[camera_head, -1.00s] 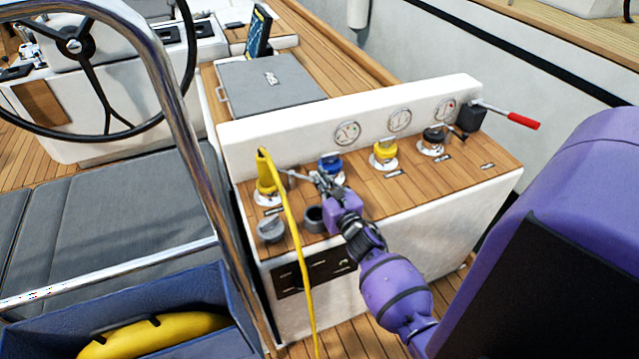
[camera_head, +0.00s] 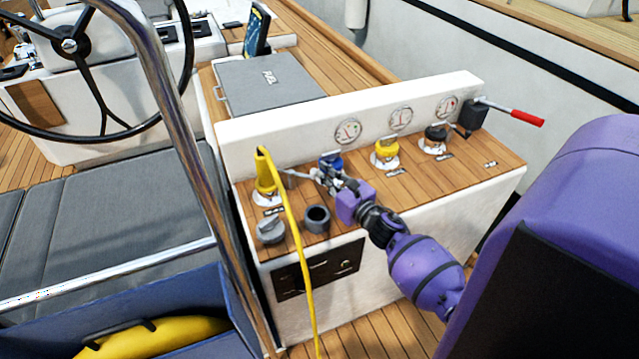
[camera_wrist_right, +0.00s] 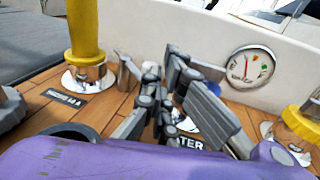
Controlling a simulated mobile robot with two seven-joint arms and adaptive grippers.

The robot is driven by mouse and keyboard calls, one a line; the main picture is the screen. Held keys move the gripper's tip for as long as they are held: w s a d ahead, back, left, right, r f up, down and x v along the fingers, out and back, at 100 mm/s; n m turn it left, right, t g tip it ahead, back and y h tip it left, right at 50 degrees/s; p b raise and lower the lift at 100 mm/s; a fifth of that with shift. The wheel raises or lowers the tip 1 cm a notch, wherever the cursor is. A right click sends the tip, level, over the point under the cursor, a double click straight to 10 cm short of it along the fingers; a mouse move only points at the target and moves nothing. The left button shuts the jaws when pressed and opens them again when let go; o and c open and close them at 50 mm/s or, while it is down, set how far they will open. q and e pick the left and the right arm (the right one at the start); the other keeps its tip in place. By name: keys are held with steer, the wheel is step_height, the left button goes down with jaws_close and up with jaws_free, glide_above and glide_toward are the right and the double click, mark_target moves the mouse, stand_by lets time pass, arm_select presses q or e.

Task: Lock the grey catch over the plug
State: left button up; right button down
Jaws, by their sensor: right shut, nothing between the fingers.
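The yellow plug (camera_head: 265,176), with its yellow cable (camera_head: 296,250) hanging over the console front, stands upright in the leftmost socket. It also shows in the right wrist view (camera_wrist_right: 84,35), seated in a shiny metal collar. A small grey catch (camera_head: 289,179) is just right of the plug's base; it shows in the right wrist view (camera_wrist_right: 125,73) close beside the collar. My right gripper (camera_head: 318,174) is shut and empty, to the right of the catch and in front of the blue socket (camera_head: 333,162). My left gripper is out of view.
A grey knob (camera_head: 270,231) and an open dark grey cup (camera_head: 317,217) sit at the console's front edge. A yellow-capped socket (camera_head: 385,152), a black-capped socket (camera_head: 435,138) and a red-handled lever (camera_head: 523,118) lie right. A steel rail (camera_head: 180,115) rises at left.

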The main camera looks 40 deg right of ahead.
steer(key=d+n+y+b, duration=0.1)
steer(key=y+b, duration=0.1)
steer(key=w+d+f+n+y+b, duration=0.1)
steer(key=y+b, duration=0.1)
steer(key=b, duration=0.1)
steer(key=shift+w+n, duration=0.2)
steer(key=shift+n, duration=0.2)
steer(key=shift+w+d+r+g+y+b, duration=0.1)
steer(key=shift+w+d+g+y+b, duration=0.1)
steer(key=shift+g+y+b, duration=0.15)
steer(key=shift+w+d+r+n+y+b, duration=0.15)
steer(key=shift+w+r+n+y+b, duration=0.1)
steer(key=shift+n+y+b, duration=0.4)
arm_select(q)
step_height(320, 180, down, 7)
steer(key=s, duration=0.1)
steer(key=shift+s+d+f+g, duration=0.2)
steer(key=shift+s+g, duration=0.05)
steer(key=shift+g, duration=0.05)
arm_select(e)
steer(key=shift+r, duration=0.1)
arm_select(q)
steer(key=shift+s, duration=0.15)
